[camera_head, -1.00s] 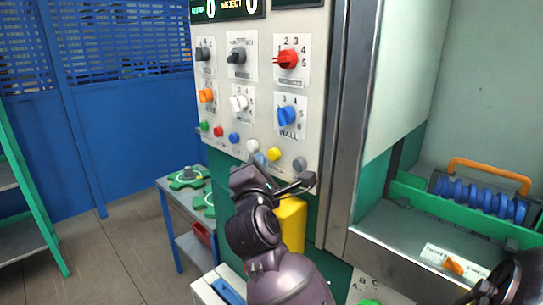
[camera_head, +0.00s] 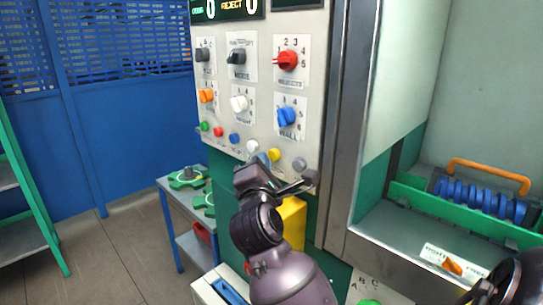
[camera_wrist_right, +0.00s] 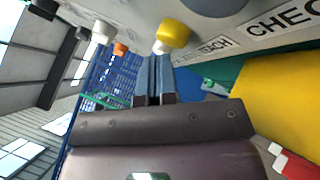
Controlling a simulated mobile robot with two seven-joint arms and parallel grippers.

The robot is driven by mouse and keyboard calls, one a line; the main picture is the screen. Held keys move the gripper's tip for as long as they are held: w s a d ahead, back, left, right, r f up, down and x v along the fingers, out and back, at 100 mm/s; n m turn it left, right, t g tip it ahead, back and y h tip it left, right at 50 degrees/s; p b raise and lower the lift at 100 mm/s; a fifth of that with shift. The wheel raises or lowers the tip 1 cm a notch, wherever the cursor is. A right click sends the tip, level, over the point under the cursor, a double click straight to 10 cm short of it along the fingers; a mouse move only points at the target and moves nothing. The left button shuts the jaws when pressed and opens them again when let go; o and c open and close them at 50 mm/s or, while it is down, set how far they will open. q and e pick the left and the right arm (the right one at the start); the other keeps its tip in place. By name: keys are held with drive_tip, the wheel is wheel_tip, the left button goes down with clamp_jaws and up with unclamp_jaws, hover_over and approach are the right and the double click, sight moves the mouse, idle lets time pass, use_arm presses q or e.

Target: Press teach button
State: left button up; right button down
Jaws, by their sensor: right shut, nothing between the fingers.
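The yellow button (camera_head: 274,155) sits in the bottom row of the control panel (camera_head: 215,110). In the right wrist view a label reading "TEACH" (camera_wrist_right: 216,46) lies beside this yellow button (camera_wrist_right: 174,33). A white button (camera_head: 252,146) is just left of it. My right gripper (camera_head: 264,159) is shut and empty, its fingers pointing up at the panel near these two buttons. In the right wrist view its fingertips (camera_wrist_right: 155,60) are close below the white and yellow buttons. I cannot tell whether they touch either. My left gripper is not in view.
A grey button (camera_head: 300,164) is right of the yellow one. Several coloured knobs fill the panel above. A yellow box (camera_head: 291,222) stands behind my right arm. A blue side table (camera_head: 174,195) is left of the machine. An open bay with blue rollers (camera_head: 480,198) is right.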

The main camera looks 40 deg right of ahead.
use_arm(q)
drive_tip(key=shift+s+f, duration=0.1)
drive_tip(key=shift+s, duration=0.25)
use_arm(e)
drive_tip(key=shift+d, duration=0.1)
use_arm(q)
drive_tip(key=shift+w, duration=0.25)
use_arm(e)
drive_tip(key=shift+d, duration=0.2)
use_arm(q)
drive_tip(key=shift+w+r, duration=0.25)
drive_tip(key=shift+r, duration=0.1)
use_arm(e)
drive_tip(key=shift+d, duration=0.15)
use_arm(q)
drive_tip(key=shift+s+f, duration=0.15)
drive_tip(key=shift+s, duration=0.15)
use_arm(e)
drive_tip(key=shift+a, duration=0.4)
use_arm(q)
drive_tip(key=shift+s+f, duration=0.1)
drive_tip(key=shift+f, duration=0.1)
use_arm(e)
drive_tip(key=shift+a, duration=0.45)
